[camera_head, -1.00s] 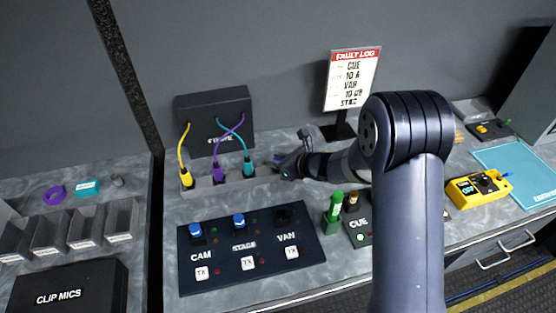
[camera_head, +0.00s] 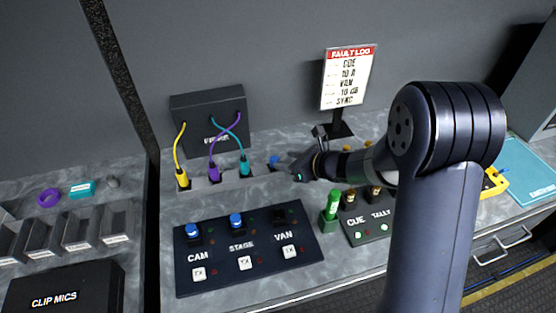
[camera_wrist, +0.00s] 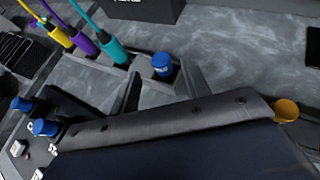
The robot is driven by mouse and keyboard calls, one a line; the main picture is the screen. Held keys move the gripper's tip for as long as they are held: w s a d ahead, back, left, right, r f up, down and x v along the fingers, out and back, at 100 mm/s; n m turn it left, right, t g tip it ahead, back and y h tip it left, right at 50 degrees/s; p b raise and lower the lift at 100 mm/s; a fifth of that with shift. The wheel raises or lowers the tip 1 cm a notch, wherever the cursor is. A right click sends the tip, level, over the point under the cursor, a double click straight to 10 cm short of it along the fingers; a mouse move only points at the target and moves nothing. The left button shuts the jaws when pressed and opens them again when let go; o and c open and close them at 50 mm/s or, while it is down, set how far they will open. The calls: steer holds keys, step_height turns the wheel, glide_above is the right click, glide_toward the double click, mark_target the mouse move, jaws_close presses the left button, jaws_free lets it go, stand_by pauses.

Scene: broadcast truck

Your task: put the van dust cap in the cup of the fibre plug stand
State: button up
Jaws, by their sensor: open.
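The van dust cap (camera_wrist: 162,66) is blue and sits upright in the end cup of the fibre plug stand, to the right of the teal plug (camera_wrist: 113,49). In the head view the cap (camera_head: 274,160) shows small, just left of my gripper (camera_head: 294,166). My gripper is open. In the wrist view its fingers (camera_wrist: 162,90) lie on the near side of the cap, and the cap stands beyond them, apart from them as far as I can see. The fibre plug stand (camera_head: 200,184) also holds a purple and a yellow plug. The VAN socket (camera_head: 280,215) on the panel is uncovered.
The CAM and STAGE sockets on the panel (camera_head: 215,274) wear blue caps. A green marker (camera_head: 333,205) stands right of the panel, beside the CUE/TALLY box (camera_head: 366,230). The fault log sign (camera_head: 349,80) stands behind my arm. Cables run to a black box (camera_head: 208,112).

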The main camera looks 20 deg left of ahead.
steer(key=v, duration=0.5)
steer(key=shift+s+d+r, duration=0.1)
steer(key=shift+d+r, duration=0.1)
steer(key=shift+d, duration=0.15)
